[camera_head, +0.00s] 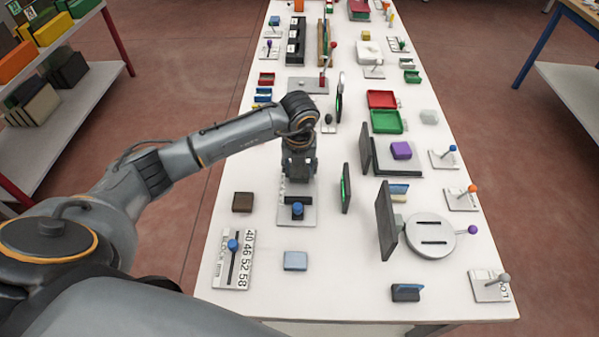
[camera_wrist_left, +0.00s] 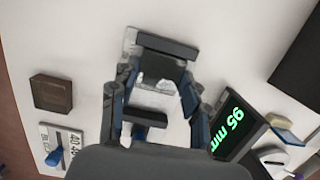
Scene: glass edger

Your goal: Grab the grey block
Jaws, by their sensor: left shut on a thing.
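My left gripper (camera_head: 298,172) reaches down over a grey plate (camera_head: 297,215) with a blue knob (camera_head: 297,209), near the middle of the table. In the left wrist view its fingers (camera_wrist_left: 160,85) are closed on a dark grey block (camera_wrist_left: 166,66), which shows between the fingertips above the plate. Pale patches show just below the block. In the head view the gripper hides the block, and I cannot tell whether it touches the plate. My right gripper is not in view.
A display reading 95 mm (camera_wrist_left: 238,125) stands close to the right of the gripper. A brown block (camera_head: 242,202) and a blue-knobbed slider (camera_head: 233,246) lie to the left. A light blue block (camera_head: 295,261) lies nearer. Dark upright panels (camera_head: 386,220) stand to the right.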

